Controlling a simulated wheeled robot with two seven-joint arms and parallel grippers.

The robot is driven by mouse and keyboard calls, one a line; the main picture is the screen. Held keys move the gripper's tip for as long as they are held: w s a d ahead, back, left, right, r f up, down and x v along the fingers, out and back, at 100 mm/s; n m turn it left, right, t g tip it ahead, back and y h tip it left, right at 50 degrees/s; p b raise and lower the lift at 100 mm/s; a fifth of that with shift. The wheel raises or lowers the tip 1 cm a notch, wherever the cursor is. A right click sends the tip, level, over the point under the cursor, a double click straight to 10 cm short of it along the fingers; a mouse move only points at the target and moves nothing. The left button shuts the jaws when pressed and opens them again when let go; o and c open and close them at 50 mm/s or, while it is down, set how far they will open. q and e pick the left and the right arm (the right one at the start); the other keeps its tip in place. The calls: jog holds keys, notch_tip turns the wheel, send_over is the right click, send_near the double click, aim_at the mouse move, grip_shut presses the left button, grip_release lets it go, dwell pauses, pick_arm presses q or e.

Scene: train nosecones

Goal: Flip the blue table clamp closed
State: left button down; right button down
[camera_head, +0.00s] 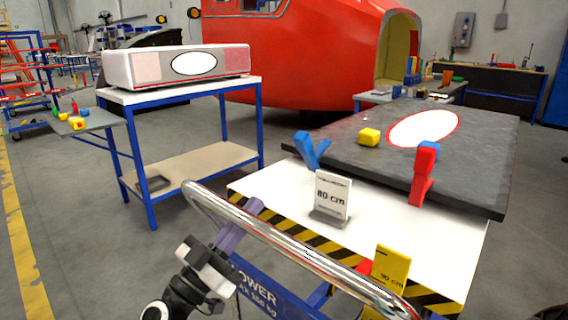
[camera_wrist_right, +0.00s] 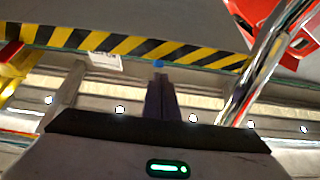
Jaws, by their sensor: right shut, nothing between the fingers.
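The blue table clamp (camera_head: 312,149) stands at the left edge of the dark slab on the white table. My left gripper is not in view.
A chrome rail (camera_head: 290,246) runs along the table's striped front edge. An "80 cm" sign (camera_head: 331,197) stands before the clamp. A red clamp (camera_head: 422,180) and a yellow block (camera_head: 369,137) are to the right. A blue-framed table (camera_head: 255,100) stands at left.

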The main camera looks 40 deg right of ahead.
aim_at(299, 148)
pick_arm(q)
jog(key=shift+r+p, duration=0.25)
jog(key=shift+p, duration=0.15)
pick_arm(e)
jog(key=x, duration=1.4)
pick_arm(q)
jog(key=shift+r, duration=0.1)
